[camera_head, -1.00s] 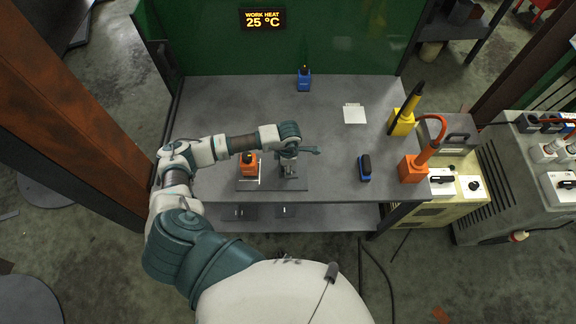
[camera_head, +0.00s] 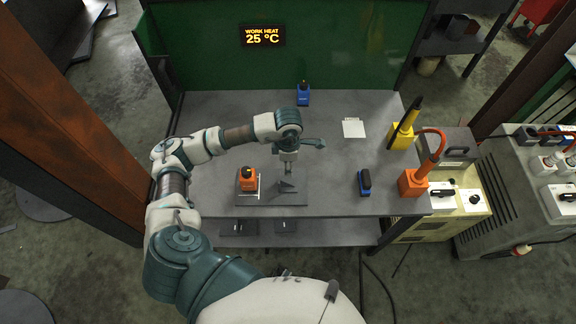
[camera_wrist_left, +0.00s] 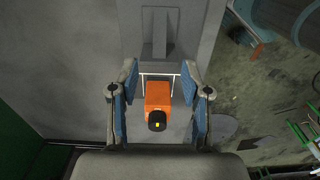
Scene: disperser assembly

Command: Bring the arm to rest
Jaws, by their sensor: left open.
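My left arm reaches in from the left over the grey table (camera_head: 330,110). My left gripper (camera_head: 289,172) points down above the table, near a dark grey fixture plate (camera_head: 285,198). In the left wrist view the gripper (camera_wrist_left: 158,80) is open, its blue-padded fingers spread wide with nothing held. An orange block with a black top (camera_head: 249,180) stands upright on a light plate just left of the gripper. It also shows in the left wrist view (camera_wrist_left: 158,98), framed between the fingers but below them. My right gripper is not in view.
A blue bottle-like object (camera_head: 303,96) stands at the back, a white sheet (camera_head: 354,128) right of centre. A blue-black item (camera_head: 365,182), a yellow holder (camera_head: 401,136) and an orange holder (camera_head: 411,184) are at right. A rusty post (camera_head: 75,120) stands left. The table's middle is clear.

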